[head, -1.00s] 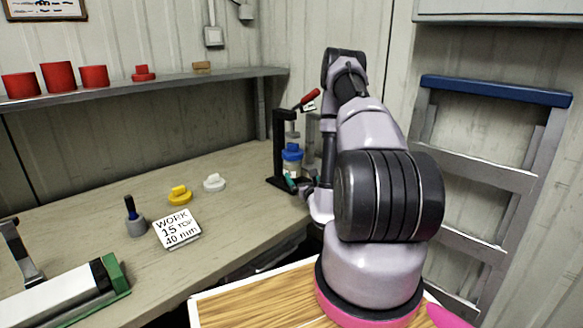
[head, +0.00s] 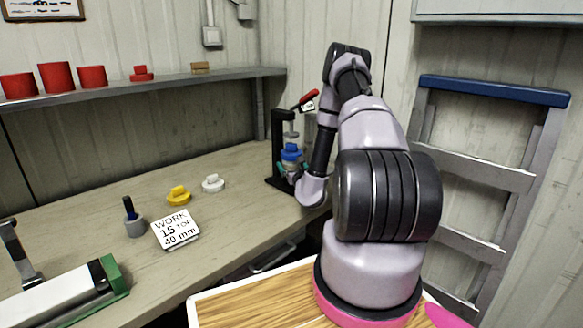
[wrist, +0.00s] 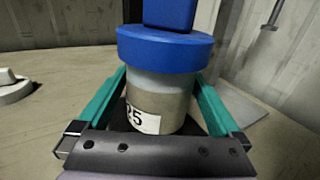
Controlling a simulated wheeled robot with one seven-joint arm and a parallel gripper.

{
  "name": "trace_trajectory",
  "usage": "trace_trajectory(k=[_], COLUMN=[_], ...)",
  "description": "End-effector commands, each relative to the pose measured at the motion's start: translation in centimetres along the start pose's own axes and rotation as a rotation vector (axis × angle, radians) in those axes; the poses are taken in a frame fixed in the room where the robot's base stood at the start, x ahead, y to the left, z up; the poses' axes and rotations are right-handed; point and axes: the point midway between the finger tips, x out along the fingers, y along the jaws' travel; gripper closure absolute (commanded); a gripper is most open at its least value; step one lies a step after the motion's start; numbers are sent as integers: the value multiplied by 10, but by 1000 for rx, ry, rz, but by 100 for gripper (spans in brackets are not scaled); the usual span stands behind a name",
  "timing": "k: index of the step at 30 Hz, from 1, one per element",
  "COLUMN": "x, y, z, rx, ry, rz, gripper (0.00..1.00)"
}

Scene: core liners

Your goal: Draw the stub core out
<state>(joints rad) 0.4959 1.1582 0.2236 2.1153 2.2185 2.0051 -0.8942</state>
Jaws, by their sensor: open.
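A grey core piece (wrist: 160,98) with a blue cap (wrist: 165,48) and a white label reading "25" stands upright in the wrist view. In the head view the blue cap (head: 290,152) shows within the black lever press (head: 277,150), under its red handle. My gripper (head: 293,168) is at the press. Its two teal fingers, seen in the wrist view (wrist: 158,90), are open and lie one on each side of the capped piece. I cannot tell whether they touch it. The lower part of the piece is partly hidden by my gripper's palm.
On the bench are a white cap (head: 213,183), a yellow cap (head: 178,196), a label card (head: 176,229), a marker in a grey holder (head: 134,222) and a green-ended tray (head: 75,298). A ladder (head: 480,170) leans at right.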

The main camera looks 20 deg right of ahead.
Motion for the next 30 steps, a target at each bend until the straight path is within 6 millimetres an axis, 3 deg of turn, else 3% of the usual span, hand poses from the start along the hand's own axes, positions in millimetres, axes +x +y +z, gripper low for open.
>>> trace_trajectory(k=[8,9,13,15,30], x=[2,2,2,2,2], y=[0,0,0,0,0], z=[0,0,0,1,7], rx=[1,1,1,1,1], ry=[0,0,0,-2,-2], rz=[0,0,0,0,1], gripper=[0,4,54,70,70])
